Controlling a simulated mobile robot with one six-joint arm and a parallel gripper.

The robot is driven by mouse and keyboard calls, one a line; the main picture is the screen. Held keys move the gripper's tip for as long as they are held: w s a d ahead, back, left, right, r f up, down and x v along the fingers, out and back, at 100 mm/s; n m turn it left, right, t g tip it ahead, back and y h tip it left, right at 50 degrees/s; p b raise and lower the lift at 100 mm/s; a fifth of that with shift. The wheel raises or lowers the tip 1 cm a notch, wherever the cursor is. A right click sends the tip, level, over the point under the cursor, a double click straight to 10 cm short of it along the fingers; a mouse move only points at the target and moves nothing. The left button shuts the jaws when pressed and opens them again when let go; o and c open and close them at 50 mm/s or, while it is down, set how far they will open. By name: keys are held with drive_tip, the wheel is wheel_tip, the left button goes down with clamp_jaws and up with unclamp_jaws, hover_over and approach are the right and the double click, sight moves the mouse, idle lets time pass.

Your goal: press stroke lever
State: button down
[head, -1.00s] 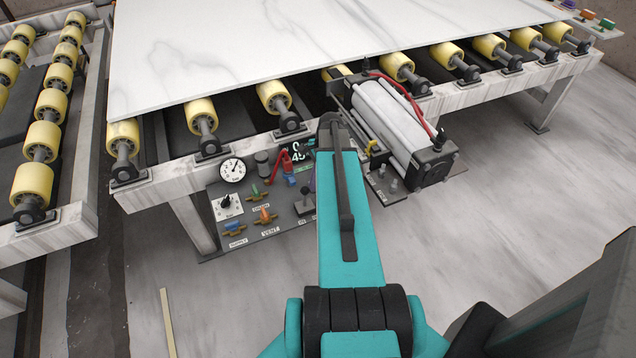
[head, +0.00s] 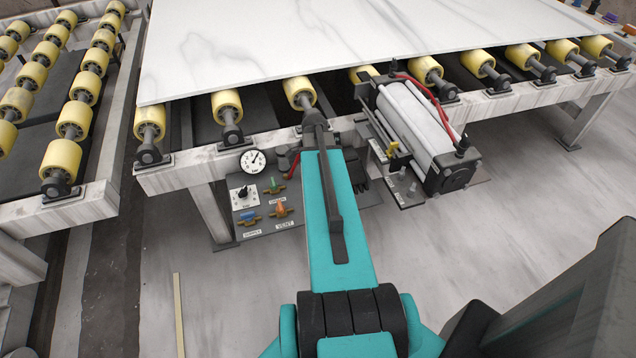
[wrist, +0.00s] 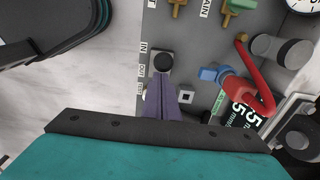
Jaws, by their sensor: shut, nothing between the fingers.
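The stroke lever, as far as I can tell, is the black round knob (wrist: 163,62) on the grey control panel (wrist: 200,48) in the wrist view, beside labels that read IN and OUT. My gripper (wrist: 162,82) shows there as purple fingers, shut and empty. Its tips are right at the near side of the knob; whether they touch it I cannot tell. In the head view my teal arm hides both the lever and the gripper, and only the left part of the panel (head: 265,228) shows clearly.
A red-handled valve (wrist: 255,85) with a blue part and a dark display (wrist: 243,112) stand right of the knob. A white gauge (head: 252,161) and orange vent valve (head: 281,209) sit on the panel. A grey cylinder (head: 418,125) and a marble slab (head: 330,45) on rollers lie beyond.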

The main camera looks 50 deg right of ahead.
drive_tip(key=shift+w+a+f, duration=0.1)
drive_tip(key=shift+w+a, duration=0.05)
drive_tip(key=shift+a, duration=0.25)
drive_tip(key=shift+d, duration=0.35)
wheel_tip(320, 180, up, 12)
drive_tip(key=s+d+b, duration=0.1)
drive_tip(key=d, duration=0.1)
drive_tip(key=shift+s+d+f, duration=0.15)
drive_tip(key=shift+s+f, duration=0.05)
drive_tip(key=shift+s, duration=0.1)
idle(0.5)
idle(0.4)
